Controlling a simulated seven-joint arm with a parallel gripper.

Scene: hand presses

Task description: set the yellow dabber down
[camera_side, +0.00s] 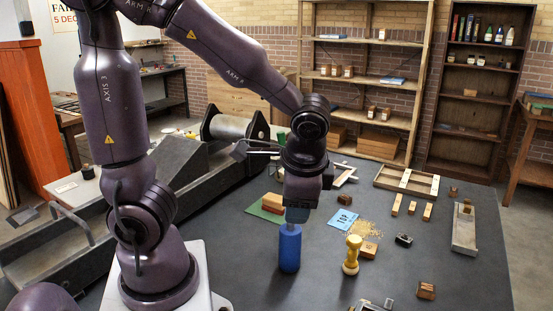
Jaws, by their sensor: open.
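The yellow dabber (351,256) stands upright on the dark table top, right of my gripper and apart from it. A blue cylinder (289,249) stands upright on the table, left of the yellow dabber. My gripper (296,214) points down just above the top of the blue cylinder. It is open, with its fingers small and hard to make out. I cannot tell whether they touch the blue cylinder's top.
Behind the yellow dabber lie a blue card (343,219), yellowish scraps and a wooden block (369,249). A small dark object (403,240) and a brown block (426,291) are to the right. A wooden frame (406,182) lies farther back. The table's right front is mostly clear.

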